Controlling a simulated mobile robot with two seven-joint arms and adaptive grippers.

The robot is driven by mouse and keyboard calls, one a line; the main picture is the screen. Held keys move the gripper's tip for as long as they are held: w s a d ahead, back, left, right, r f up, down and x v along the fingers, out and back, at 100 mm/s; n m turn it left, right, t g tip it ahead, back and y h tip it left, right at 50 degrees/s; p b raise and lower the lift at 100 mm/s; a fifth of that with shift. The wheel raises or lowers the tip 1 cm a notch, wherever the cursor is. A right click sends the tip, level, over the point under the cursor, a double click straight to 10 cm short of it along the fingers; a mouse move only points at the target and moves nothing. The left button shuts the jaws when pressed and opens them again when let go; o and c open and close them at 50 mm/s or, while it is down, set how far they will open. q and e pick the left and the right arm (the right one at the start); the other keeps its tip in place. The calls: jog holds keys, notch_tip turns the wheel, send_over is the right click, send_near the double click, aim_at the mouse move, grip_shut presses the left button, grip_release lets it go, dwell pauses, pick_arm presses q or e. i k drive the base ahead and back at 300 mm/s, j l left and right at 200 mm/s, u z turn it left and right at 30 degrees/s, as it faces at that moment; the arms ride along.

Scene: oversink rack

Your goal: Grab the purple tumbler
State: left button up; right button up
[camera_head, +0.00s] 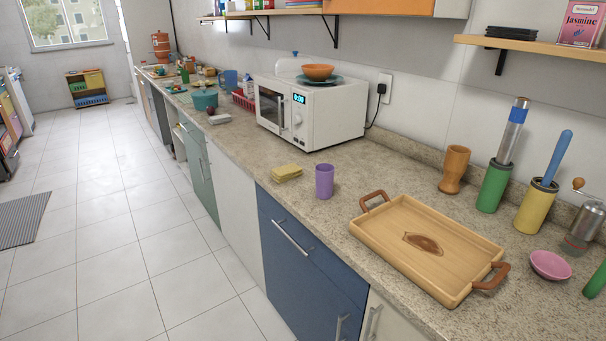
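The purple tumbler (324,181) stands upright on the speckled stone countertop (335,238), near its front edge. It is between a folded yellow cloth or sponge (287,173) on its left and a wooden tray on its right. Nothing touches it, and its side is fully visible. Neither of my grippers shows in the head view.
The wooden tray (381,239) with brown handles lies right of the tumbler. A white microwave (335,117) stands behind it. A wooden cup (454,170), green holder (493,186), yellow holder (536,206) and pink bowl (550,265) are further right. Bare counter surrounds the tumbler.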

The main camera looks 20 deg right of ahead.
aim_at(324, 182)
jog(key=i+j, duration=1.6)
jog(key=i, duration=0.15)
jog(key=i+j+z, duration=0.2)
jog(key=i+j, duration=0.15)
jog(key=i+j+z, duration=0.15)
jog(key=i+j, duration=0.2)
jog(key=j, duration=0.15)
jog(key=z, duration=1.6)
